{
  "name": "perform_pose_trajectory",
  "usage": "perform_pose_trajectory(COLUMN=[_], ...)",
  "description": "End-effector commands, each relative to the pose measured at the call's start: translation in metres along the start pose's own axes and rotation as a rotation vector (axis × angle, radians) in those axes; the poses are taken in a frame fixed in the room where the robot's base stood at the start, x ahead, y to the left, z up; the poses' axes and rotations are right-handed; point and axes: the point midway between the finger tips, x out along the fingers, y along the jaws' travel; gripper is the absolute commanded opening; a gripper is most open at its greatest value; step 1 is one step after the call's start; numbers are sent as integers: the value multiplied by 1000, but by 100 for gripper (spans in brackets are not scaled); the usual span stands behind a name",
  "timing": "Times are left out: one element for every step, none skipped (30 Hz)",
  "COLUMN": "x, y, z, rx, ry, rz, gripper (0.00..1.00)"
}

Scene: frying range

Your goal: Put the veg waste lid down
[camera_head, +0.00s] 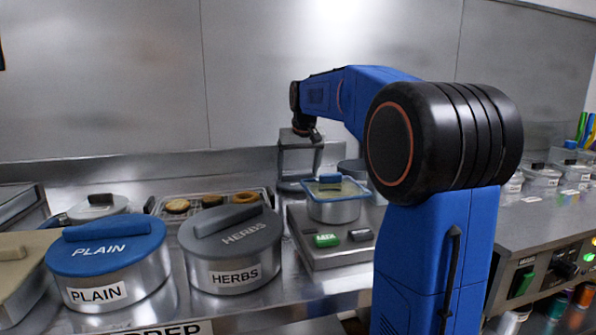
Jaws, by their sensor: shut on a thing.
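My arm reaches toward the back wall, and its wrist bends down at the far end. My gripper (301,142) is small and far off, pointing down behind the pot with the clear lid. It is shut on what looks like a flat grey lid (289,186), taken to be the veg waste lid, low over the back of the counter. The near pot hides part of this lid, and no label shows on it. I cannot tell whether the lid touches the surface below.
A steel pot (334,210) with a clear, blue-handled lid stands on a steel unit (330,257) close in front. The PLAIN pot (107,262) and HERBS pot (232,250) stand at the left front. A rack of round food (245,197) lies behind them. My arm hides the middle right.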

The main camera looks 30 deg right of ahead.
Motion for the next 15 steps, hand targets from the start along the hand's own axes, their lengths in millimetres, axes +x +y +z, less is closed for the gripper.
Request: perform_pose_trajectory(x=[0, 1, 2, 2, 2, 2, 2, 2, 2, 2, 2, 2, 2, 1, 0], y=[0, 0, 0, 0, 0, 0, 0, 0, 0, 0, 0, 0, 0, 0, 0], z=[0, 0, 1, 1, 1, 1, 1, 1, 1, 1, 1, 1, 1, 0, 0], rx=[0, 0, 0, 0, 0, 0, 0, 0, 0, 0, 0, 0, 0, 0, 0], ry=[0, 0, 0, 0, 0, 0, 0, 0, 0, 0, 0, 0, 0, 0, 0], rz=[0, 0, 0, 0, 0, 0, 0, 0, 0, 0, 0, 0, 0, 0, 0], gripper=[58, 58, 58, 85, 92, 100, 100, 100, 100, 100, 100, 100, 100, 100, 100])
